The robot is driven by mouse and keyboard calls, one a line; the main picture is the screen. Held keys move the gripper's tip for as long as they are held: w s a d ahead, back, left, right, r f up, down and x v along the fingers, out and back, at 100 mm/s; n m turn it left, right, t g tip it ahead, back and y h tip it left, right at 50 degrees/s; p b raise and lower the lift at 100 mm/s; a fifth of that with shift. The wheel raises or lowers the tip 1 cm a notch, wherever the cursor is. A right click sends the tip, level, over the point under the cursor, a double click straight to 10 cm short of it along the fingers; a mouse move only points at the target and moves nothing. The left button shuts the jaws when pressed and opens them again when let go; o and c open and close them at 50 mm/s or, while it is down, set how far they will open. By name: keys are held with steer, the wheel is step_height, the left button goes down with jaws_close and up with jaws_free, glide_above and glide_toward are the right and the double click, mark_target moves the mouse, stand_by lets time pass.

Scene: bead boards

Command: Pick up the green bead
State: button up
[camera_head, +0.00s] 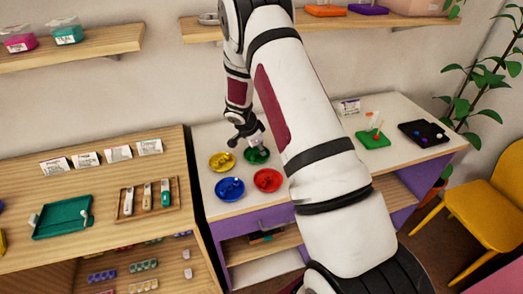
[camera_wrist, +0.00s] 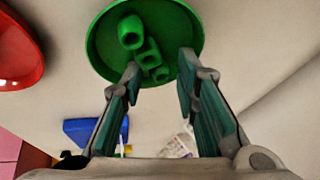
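Several green beads lie in a round green dish; the largest green bead (camera_wrist: 131,32) is a hollow cylinder, with smaller ones beside it toward my fingers. The green dish (camera_wrist: 188,25) is at the top of the wrist view and also shows in the head view (camera_head: 257,157). My gripper (camera_wrist: 160,68) is open and empty, its two fingertips at the near side of the dish with the smaller beads between or beyond them. In the head view my gripper (camera_head: 256,143) is just above the green dish; the beads are too small to make out there.
A yellow dish (camera_head: 222,162), a blue dish (camera_head: 230,189) and a red dish (camera_head: 268,181) stand close by on the white tabletop. A wooden shelf unit adjoins at left.

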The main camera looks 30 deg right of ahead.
steer(key=shift+f, duration=0.1)
steer(key=c, duration=0.5)
